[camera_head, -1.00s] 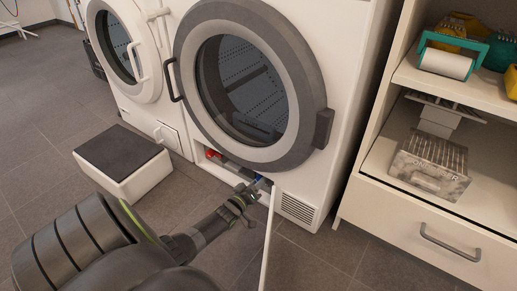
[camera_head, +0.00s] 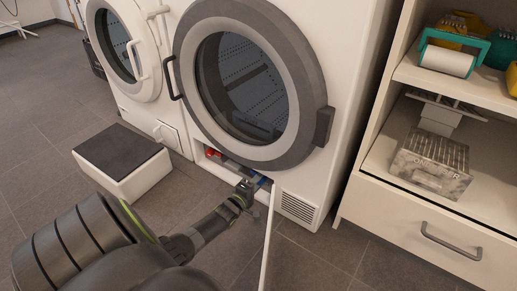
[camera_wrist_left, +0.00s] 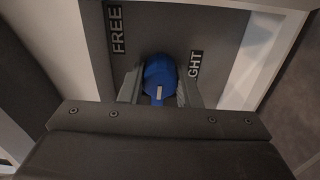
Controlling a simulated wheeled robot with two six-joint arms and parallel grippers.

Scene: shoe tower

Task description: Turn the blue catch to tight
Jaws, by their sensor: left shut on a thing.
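The blue catch (camera_wrist_left: 160,77) is a round knob with a pale mark, on a grey panel in the left wrist view. The label FREE (camera_wrist_left: 117,28) is on its left. On its right is a label (camera_wrist_left: 194,64) that reads GHT, its start hidden by a finger. My left gripper (camera_wrist_left: 159,88) has one finger on each side of the catch and is shut on it. In the head view the left gripper (camera_head: 251,186) reaches into the low opening under the dryer door, and a bit of blue (camera_head: 264,182) shows beside it. My right gripper is not in view.
A red catch (camera_head: 212,153) sits at the left of the same opening. An open white flap (camera_head: 268,240) stands right of my gripper. The large round door (camera_head: 250,85) is above. A dark-topped white box (camera_head: 120,160) stands left on the floor, shelves (camera_head: 440,150) at right.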

